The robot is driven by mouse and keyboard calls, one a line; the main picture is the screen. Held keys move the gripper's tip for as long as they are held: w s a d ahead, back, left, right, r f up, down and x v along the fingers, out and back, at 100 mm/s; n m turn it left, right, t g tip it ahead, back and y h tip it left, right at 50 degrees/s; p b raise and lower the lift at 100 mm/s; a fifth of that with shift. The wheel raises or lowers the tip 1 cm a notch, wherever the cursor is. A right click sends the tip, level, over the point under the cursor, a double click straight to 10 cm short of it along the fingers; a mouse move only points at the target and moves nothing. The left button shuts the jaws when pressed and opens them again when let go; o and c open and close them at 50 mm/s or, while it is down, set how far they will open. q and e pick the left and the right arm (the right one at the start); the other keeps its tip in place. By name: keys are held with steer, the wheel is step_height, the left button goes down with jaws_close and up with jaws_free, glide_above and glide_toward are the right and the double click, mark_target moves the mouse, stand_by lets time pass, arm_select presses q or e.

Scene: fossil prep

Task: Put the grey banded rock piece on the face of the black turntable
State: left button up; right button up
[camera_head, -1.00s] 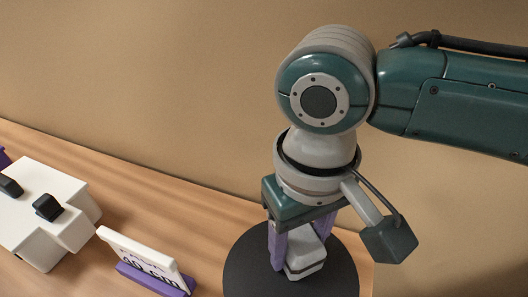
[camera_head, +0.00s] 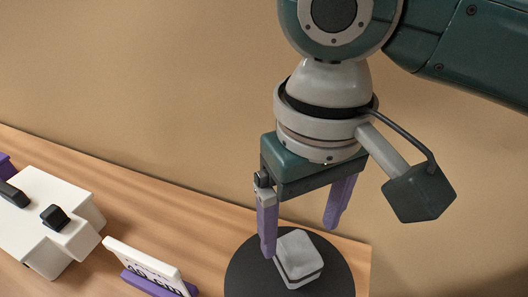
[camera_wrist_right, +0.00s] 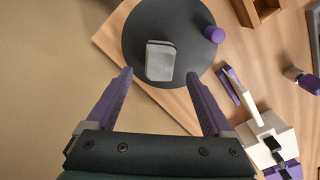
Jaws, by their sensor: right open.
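The grey banded rock piece (camera_head: 299,257) rests on the face of the black turntable (camera_head: 245,275), with a dark band along its side. In the right wrist view the rock piece (camera_wrist_right: 160,61) lies on the lower middle of the round turntable (camera_wrist_right: 172,20), inside its edge. My right gripper (camera_head: 302,235) is open and empty, its purple fingers apart, raised above and behind the rock. It also shows in the right wrist view (camera_wrist_right: 158,85), with both fingers clear of the rock. My left gripper is not in view.
A white device with black knobs (camera_head: 45,215) stands on the wooden table (camera_head: 175,215) at left. A white sign in a purple base (camera_head: 142,262) stands between it and the turntable. A purple knob (camera_wrist_right: 213,34) sits at the turntable's edge. A wooden box (camera_wrist_right: 258,10) lies beyond.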

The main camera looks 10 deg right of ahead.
mark_target(298, 246)
step_height(298, 246, up, 5)
steer(key=s+a+f+n+t+y, duration=0.1)
steer(key=s+a+f+t+y, duration=0.1)
steer(key=s+a+f+y, duration=0.3)
steer(key=s+d+m+t+h, duration=0.1)
steer(key=s+d+h, duration=0.3)
steer(key=s+d, duration=0.4)
steer(key=d, duration=0.6)
steer(key=shift+t+h+p, duration=0.3)
steer(key=shift+h+p, duration=0.05)
steer(key=shift+h, duration=0.05)
